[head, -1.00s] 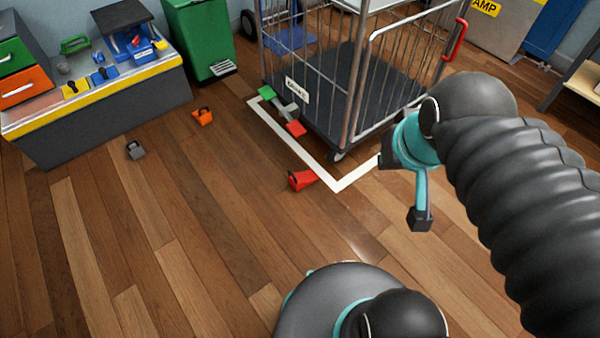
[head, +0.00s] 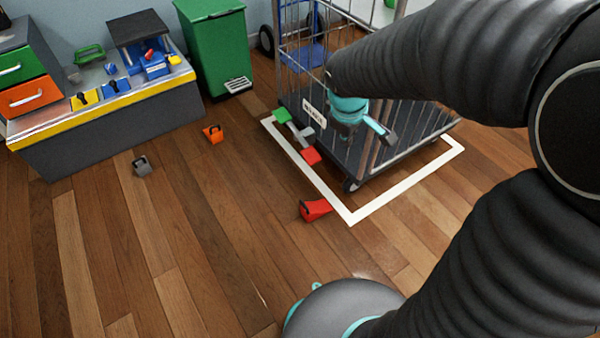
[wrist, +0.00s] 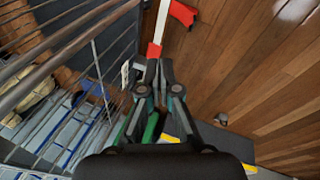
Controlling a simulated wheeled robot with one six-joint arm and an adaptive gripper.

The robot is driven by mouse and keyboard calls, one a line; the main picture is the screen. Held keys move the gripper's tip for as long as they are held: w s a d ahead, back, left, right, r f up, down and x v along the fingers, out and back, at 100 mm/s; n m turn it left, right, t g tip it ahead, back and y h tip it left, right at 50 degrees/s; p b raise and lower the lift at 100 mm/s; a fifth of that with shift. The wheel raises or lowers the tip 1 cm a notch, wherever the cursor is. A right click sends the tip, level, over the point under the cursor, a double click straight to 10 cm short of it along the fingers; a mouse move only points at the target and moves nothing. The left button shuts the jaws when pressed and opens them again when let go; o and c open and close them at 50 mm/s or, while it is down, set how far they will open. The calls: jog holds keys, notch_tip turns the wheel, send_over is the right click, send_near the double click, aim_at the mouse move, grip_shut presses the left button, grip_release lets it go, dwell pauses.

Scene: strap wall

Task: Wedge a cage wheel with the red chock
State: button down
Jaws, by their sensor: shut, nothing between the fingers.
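The red chock (head: 315,209) lies on the wood floor, just outside the near corner of the white floor outline. It also shows at the top of the wrist view (wrist: 183,13). The wire cage (head: 330,122) stands inside the outline. A dark cage wheel (head: 352,184) shows at its near corner, apart from the chock. A pedal bar with a red pedal (head: 311,156) and a green pedal (head: 282,115) sticks out at the cage's left side. My gripper (wrist: 157,68) is shut and empty, beside the cage above the pedals. My arm hides part of the cage.
An orange chock (head: 213,133) and a grey chock (head: 141,166) lie on the floor at left. A workbench (head: 110,118) and a green bin (head: 215,45) stand behind them. The floor in front of the red chock is clear.

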aim_at(328, 204)
jog(key=w+a+f+n+b, duration=0.1)
jog(key=w+a+f+n, duration=0.2)
jog(key=f, duration=0.4)
jog(key=w+a+f+n+g, duration=0.1)
jog(key=w+a+f+n, duration=0.15)
jog(key=f, duration=0.45)
jog(key=w+a+f+n+b, duration=0.1)
jog(key=w+a+f+n, duration=0.2)
jog(key=f, duration=0.4)
jog(key=a+f+n+b, duration=0.1)
jog(key=a+f+n, duration=0.1)
jog(key=f, duration=0.7)
jog(key=s+a+f+n+b, duration=0.1)
jog(key=f+n, duration=0.1)
jog(key=f, duration=0.8)
jog(key=a+f+n+g+h+b, duration=0.1)
jog(key=a+f+n, duration=0.1)
jog(key=f, duration=0.8)
jog(key=shift+s+a+n, duration=0.25)
jog(key=shift+a, duration=0.05)
jog(key=w+d, duration=0.1)
jog(key=d, duration=0.1)
jog(key=shift+w+d, duration=0.3)
jog(key=shift+w, duration=0.1)
jog(key=shift+w+d, duration=0.25)
jog(key=shift+d, duration=0.15)
